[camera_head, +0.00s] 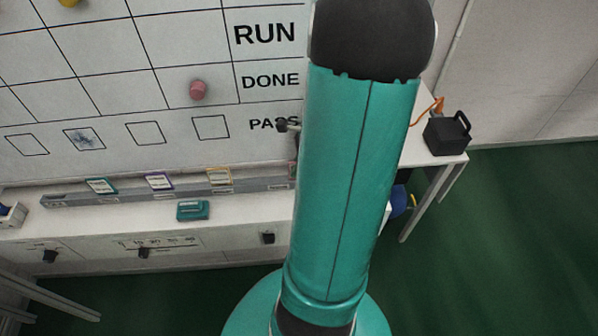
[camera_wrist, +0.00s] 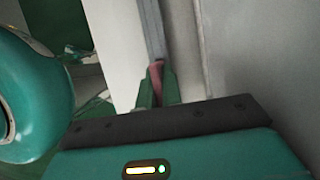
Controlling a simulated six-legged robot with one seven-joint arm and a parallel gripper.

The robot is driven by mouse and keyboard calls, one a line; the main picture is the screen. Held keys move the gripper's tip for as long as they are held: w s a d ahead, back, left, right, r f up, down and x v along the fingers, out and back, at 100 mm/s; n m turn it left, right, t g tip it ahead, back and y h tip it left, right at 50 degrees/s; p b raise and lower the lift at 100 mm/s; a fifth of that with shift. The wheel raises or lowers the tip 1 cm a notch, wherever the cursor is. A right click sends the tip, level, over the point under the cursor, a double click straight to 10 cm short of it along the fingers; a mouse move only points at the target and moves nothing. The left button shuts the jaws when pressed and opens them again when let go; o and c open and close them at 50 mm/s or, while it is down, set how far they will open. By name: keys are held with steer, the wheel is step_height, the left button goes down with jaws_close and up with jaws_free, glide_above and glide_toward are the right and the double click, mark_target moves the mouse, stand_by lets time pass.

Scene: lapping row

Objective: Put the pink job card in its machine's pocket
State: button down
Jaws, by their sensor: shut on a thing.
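In the wrist view, my gripper (camera_wrist: 157,88) has its two teal fingers closed on a narrow pink strip (camera_wrist: 156,75). It looks like the pink job card seen edge-on. Its face and lower part are hidden. A grey rail-like strip (camera_wrist: 150,25) runs just beyond the fingers; I cannot tell whether the card touches it. In the head view, my arm hides the gripper and the card. A grey pocket rail (camera_head: 75,200) along the foot of the board holds a teal-edged card (camera_head: 101,185), a purple-edged card (camera_head: 158,181) and a yellow-edged card (camera_head: 218,176).
A whiteboard (camera_head: 110,100) with RUN, DONE and PASS rows carries a pink magnet (camera_head: 198,90). A black box (camera_head: 447,134) stands at the right end. Green floor (camera_head: 510,240) is clear at right.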

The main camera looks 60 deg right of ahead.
steer(key=shift+r, duration=0.1)
steer(key=shift+r, duration=0.6)
steer(key=s+a+r, duration=0.5)
steer(key=a+r, duration=0.6)
steer(key=a, duration=0.2)
steer(key=shift+s+r, duration=0.15)
steer(key=shift+r, duration=0.15)
